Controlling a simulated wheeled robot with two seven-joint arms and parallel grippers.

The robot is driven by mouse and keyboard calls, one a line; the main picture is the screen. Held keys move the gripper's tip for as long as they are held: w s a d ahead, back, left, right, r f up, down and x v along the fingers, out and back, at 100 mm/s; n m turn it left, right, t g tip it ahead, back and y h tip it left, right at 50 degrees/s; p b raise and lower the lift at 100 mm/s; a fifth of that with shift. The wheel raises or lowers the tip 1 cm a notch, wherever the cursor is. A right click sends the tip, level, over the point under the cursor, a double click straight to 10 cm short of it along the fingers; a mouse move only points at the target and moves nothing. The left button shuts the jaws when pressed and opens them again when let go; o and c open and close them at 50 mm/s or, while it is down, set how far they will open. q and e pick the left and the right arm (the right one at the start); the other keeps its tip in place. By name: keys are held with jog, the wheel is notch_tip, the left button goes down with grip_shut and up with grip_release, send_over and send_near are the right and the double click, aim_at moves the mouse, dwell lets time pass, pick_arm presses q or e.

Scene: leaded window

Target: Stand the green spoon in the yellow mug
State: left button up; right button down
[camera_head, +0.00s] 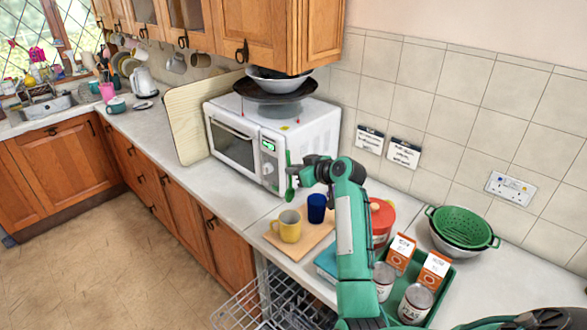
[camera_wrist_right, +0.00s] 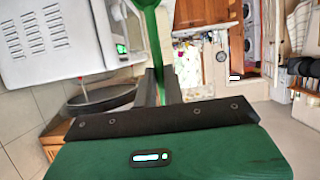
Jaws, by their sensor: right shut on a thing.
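The green spoon (camera_head: 289,186) is held upright in my right gripper (camera_head: 294,174), which is shut on it. The spoon is above the mug and apart from it. In the right wrist view the spoon (camera_wrist_right: 152,38) runs up from between the fingers (camera_wrist_right: 160,88). The yellow mug (camera_head: 290,228) stands upright on a wooden board (camera_head: 277,242) below the gripper, its handle toward the left. The inside of the mug is mostly hidden. My left gripper is not in view.
A blue cup (camera_head: 317,205) stands right behind the mug on the board. A white microwave (camera_head: 240,140) is behind. To the right are a red-lidded pot (camera_head: 382,212), a green tray (camera_head: 438,290) with cartons and cans, and a green colander (camera_head: 462,224). An open dishwasher rack (camera_head: 245,305) is below the counter.

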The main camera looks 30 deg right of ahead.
jog(key=b, duration=0.3)
send_over(291, 200)
jog(key=s, duration=0.2)
jog(key=shift+f, duration=2.55)
jog(key=shift+w+d+f+b, duration=0.1)
jog(key=shift+d+f+b, duration=0.05)
jog(key=shift+f+b, duration=1.35)
jog(key=shift+w+d+f+b, duration=0.1)
jog(key=shift+f+b, duration=0.85)
jog(key=shift+f, duration=0.9)
jog(key=c, duration=1.4)
grip_release()
jog(key=shift+c, duration=0.2)
jog(key=shift+s, duration=0.1)
jog(key=shift+s+d+r, duration=0.1)
jog(key=shift+s+d, duration=0.1)
jog(key=shift+s, duration=0.2)
jog(key=b+v, duration=0.4)
jog(key=v, duration=0.9)
